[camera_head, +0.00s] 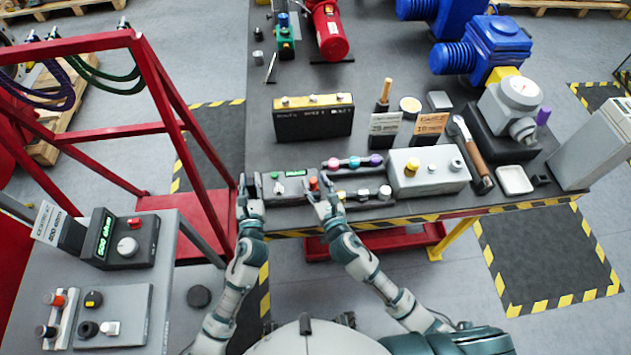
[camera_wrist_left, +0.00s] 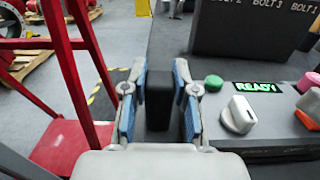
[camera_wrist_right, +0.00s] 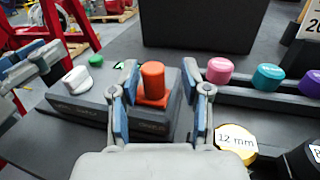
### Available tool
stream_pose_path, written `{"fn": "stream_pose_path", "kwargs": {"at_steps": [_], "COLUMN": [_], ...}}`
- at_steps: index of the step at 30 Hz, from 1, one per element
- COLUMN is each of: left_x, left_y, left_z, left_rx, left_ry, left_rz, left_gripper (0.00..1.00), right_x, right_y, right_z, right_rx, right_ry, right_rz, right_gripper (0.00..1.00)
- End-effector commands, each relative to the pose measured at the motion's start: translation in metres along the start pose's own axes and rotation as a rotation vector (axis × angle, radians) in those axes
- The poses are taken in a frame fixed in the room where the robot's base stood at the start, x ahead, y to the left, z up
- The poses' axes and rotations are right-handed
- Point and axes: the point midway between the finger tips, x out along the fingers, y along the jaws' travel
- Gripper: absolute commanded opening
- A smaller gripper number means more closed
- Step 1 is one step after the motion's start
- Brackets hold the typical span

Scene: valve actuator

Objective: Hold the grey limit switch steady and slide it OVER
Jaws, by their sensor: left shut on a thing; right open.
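A dark grey switch box (camera_head: 287,186) lies at the table's near edge, with a lit READY display (camera_wrist_left: 257,87), a green button (camera_wrist_left: 214,82), a white knob (camera_wrist_left: 238,115) and an orange knob (camera_wrist_right: 153,82). I take it for the limit switch; its small print is too blurred to read. My left gripper (camera_head: 250,203) is shut on a dark upright block (camera_wrist_left: 159,95) at the box's left end. My right gripper (camera_wrist_right: 160,110) is open, its fingers on either side of the orange knob; whether they touch it is unclear.
Right of the box stand racks with pink (camera_wrist_right: 220,70), teal and purple caps. A 12 mm yellow-rimmed piece (camera_wrist_right: 236,140) is close to my right gripper. A black bolt case (camera_head: 313,117) stands behind. A red frame (camera_head: 170,110) rises left of the table.

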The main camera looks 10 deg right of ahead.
Motion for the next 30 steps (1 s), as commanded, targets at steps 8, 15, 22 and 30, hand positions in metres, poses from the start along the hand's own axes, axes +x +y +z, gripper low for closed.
{"fn": "stream_pose_path", "kwargs": {"at_steps": [8, 15, 22, 30], "left_x": [0.0, 0.0, 0.0, 0.0], "left_y": [-0.001, -0.002, -0.002, -0.002], "left_z": [-0.001, -0.001, -0.001, -0.001], "left_rx": [0.0, -0.001, -0.002, -0.003], "left_ry": [0.001, 0.002, 0.002, 0.002], "left_rz": [-0.003, -0.004, -0.005, -0.006], "left_gripper": [0.0, 0.0, 0.0, 0.0], "right_x": [-0.05, -0.098, -0.117, -0.117], "right_y": [0.0, -0.001, -0.002, -0.002], "right_z": [-0.003, -0.003, -0.002, -0.002], "right_rx": [0.0, 0.0, -0.001, 0.0], "right_ry": [0.005, 0.005, 0.003, 0.002], "right_rz": [0.001, -0.001, -0.002, -0.002], "right_gripper": [0.47, 0.47, 0.47, 0.47]}}
